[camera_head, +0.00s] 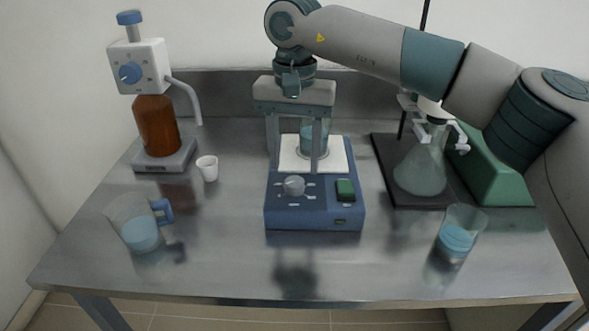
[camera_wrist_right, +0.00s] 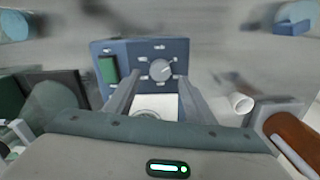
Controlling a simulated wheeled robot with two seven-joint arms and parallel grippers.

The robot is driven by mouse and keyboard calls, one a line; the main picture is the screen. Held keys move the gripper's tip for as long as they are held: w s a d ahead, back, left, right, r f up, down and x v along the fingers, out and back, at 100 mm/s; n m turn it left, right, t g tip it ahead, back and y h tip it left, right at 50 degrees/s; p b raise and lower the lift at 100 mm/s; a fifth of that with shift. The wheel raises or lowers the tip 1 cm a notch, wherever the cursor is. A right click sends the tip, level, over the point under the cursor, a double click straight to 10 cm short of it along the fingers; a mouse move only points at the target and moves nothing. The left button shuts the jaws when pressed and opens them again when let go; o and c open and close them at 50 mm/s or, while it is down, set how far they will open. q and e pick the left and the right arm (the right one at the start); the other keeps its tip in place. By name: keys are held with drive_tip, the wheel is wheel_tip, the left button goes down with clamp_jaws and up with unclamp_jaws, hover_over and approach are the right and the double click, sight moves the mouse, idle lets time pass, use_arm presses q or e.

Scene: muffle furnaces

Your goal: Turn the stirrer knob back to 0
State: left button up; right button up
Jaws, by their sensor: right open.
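The stirrer (camera_head: 315,218) is a blue box with a white top plate, in the middle of the table. Its grey stirrer knob (camera_head: 294,185) is on the front left of the panel, with a green switch (camera_head: 345,189) to its right. The knob also shows in the right wrist view (camera_wrist_right: 160,69), with a pale pointer mark whose setting I cannot read. My right gripper (camera_head: 295,163) is open and empty, fingers pointing down above the stirrer, behind the knob and apart from it. My left gripper is not in view.
A bottle with brown liquid and a dispenser (camera_head: 157,125) stands at left, near a white cup (camera_head: 208,168). Beakers with blue liquid stand at front left (camera_head: 141,232) and front right (camera_head: 457,238). A flask (camera_head: 421,170) on a stand is at right. The front middle is clear.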

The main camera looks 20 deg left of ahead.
sight(294, 181)
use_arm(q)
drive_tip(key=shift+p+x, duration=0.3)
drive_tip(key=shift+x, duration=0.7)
use_arm(e)
wheel_tip(294, 181, up, 13)
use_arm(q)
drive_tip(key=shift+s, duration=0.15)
